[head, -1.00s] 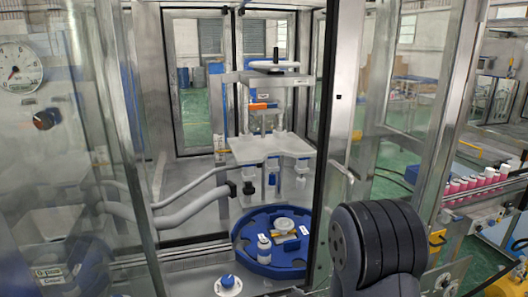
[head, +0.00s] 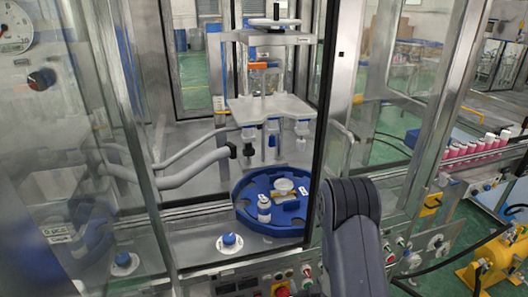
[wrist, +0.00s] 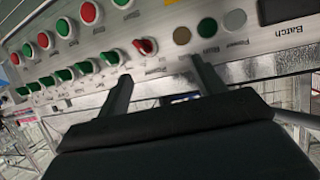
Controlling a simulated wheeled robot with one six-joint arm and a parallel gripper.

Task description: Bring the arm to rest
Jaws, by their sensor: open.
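My arm (head: 350,230) rises at the lower right of the head view, in front of the machine's frame. My gripper is outside the head view. In the wrist view my gripper (wrist: 160,85) shows its two fingers apart with nothing between them. The fingers point toward a control panel (wrist: 270,28) with green and red buttons, a red switch and several round lamps. I cannot tell how far the fingertips are from the panel.
Inside the glass enclosure a blue round turntable (head: 285,228) holds a white can (head: 264,208). A metal door post (head: 345,75) stands close behind my arm. Pink cans (head: 480,146) line a conveyor at the right. A yellow machine (head: 492,262) stands at the lower right.

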